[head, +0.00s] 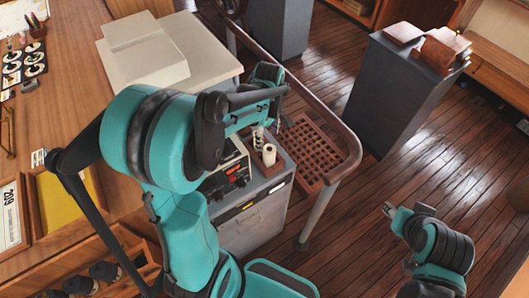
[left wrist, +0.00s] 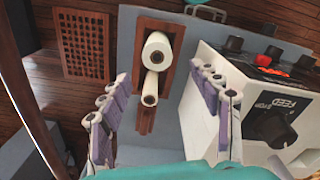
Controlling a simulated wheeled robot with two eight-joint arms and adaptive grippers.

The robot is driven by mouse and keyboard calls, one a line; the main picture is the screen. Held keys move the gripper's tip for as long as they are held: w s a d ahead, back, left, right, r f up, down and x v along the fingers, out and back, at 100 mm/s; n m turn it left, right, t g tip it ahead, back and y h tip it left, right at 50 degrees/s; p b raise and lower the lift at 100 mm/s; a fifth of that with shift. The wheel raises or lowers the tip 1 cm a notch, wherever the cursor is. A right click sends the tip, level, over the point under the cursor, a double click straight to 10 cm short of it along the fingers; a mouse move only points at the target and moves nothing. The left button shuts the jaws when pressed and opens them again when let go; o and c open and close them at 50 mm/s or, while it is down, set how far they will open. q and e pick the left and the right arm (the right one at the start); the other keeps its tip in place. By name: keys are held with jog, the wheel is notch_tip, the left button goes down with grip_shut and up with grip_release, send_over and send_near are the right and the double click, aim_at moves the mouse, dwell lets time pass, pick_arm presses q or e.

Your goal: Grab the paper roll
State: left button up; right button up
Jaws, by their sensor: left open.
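In the left wrist view two white rolls show on a brown wooden holder: a larger roll (left wrist: 163,46) and a smaller roll (left wrist: 149,88) nearer to me. My left gripper (left wrist: 163,105) is open there, with purple-padded fingers on either side of the smaller roll and apart from it. I cannot tell how far above the rolls the fingers are. My right gripper (head: 392,209) is at the lower right, away from the rolls; its jaws are unclear.
A device with black knobs and a red display (head: 230,176) stands close left of the rolls; it also shows near my right-hand finger in the wrist view (left wrist: 265,100). A metal rail (head: 325,118) runs right of the cabinet. A grey pedestal (head: 400,90) stands farther right.

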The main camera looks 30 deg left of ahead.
aim_at(270, 149)
pick_arm(q)
jog(key=f, duration=0.7)
jog(key=shift+w+d+f+b, duration=0.1)
jog(key=shift+d+f+b, duration=0.2)
jog(key=shift+d+b, duration=0.05)
jog(key=c, duration=1.4)
